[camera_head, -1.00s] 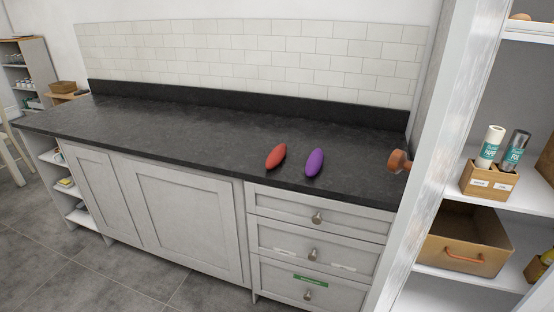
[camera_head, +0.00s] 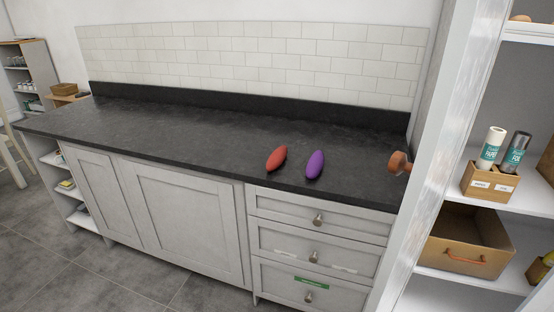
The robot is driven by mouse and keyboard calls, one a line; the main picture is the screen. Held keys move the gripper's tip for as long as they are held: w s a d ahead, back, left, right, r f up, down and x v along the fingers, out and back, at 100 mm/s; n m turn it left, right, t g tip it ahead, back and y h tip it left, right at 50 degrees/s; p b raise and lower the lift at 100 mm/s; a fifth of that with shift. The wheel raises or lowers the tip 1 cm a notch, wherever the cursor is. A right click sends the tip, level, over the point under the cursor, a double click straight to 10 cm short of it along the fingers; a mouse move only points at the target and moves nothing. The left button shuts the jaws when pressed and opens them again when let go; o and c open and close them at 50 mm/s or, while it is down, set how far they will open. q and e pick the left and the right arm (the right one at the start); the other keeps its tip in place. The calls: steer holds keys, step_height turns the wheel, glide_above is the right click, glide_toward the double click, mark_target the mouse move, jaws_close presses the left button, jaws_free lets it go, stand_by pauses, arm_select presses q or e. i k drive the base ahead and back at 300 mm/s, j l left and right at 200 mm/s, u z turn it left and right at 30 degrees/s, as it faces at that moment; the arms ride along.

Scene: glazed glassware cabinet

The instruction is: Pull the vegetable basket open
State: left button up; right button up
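An open-topped brown basket (camera_head: 462,254) with an orange-brown handle (camera_head: 466,262) on its front sits on a low shelf of the white cabinet at the right. Under the counter is a stack of three drawers. The bottom drawer (camera_head: 335,293) is shut and carries a green label (camera_head: 312,283) and a round metal knob (camera_head: 309,298). The label's text is too small to read. I cannot tell for sure which of these is the vegetable basket. Neither of my grippers is in view.
A red oval object (camera_head: 277,158) and a purple one (camera_head: 315,164) lie on the dark counter (camera_head: 180,138). A copper-coloured knob-like object (camera_head: 398,163) is by the white cabinet's edge. A wooden holder (camera_head: 489,183) with two cylinders stands above the basket. Grey floor (camera_head: 60,255) shows in front.

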mark_target(465, 238)
steer(key=z, duration=1.35)
steer(key=i+l, duration=0.1)
steer(key=l, duration=0.7)
steer(key=i+l+u, duration=0.1)
steer(key=l, duration=0.25)
steer(key=i+l, duration=0.15)
steer(key=i, duration=0.2)
steer(key=i+l+u, duration=0.15)
steer(key=i, duration=0.25)
steer(key=i+l, duration=0.15)
steer(key=i, duration=0.2)
steer(key=i+j, duration=0.1)
steer(key=i, duration=0.3)
steer(key=u, duration=0.05)
